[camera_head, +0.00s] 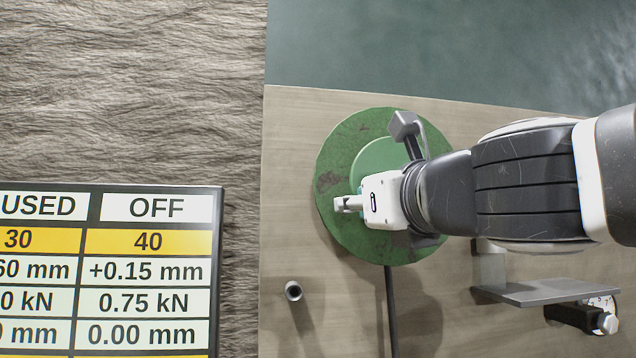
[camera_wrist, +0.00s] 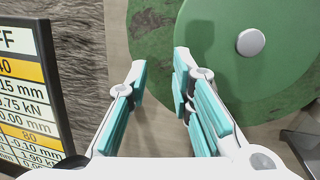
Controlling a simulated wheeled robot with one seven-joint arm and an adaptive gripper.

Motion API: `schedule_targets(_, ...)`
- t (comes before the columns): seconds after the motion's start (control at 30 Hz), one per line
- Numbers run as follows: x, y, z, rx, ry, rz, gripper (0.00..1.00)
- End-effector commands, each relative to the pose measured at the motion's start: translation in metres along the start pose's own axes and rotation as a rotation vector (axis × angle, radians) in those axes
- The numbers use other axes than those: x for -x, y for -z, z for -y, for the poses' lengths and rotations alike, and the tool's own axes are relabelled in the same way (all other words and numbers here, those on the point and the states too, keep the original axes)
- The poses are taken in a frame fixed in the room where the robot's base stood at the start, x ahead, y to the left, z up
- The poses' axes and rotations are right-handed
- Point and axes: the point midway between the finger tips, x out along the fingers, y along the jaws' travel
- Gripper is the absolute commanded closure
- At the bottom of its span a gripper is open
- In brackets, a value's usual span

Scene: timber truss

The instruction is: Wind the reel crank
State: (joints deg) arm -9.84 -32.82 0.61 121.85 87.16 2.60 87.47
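The green reel (camera_head: 345,150) is a worn disc with a smaller raised disc on it, mounted on a wooden board. The wrist view shows the reel (camera_wrist: 155,55) with a round grey cap (camera_wrist: 251,42) on it. A grey block on a dark arm (camera_head: 404,125) shows at the reel's upper right; I cannot tell if it is the crank handle or part of my wrist. My gripper (camera_wrist: 163,85) is open, its teal-padded fingers apart with nothing between them. It also shows in the head view (camera_head: 347,203), over the reel's lower left, and my arm hides the right side.
A sign with a table of numbers (camera_head: 110,270) stands at the lower left. A short metal peg (camera_head: 293,291) stands on the board (camera_head: 290,130). A dark rod or line (camera_head: 391,310) runs down from the reel.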

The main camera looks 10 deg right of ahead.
Motion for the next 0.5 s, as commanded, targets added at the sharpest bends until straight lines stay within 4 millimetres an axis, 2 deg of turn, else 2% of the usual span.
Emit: schedule_targets(0.5,-0.004,0.006,0.018,0.000,0.003,0.001,0.78)
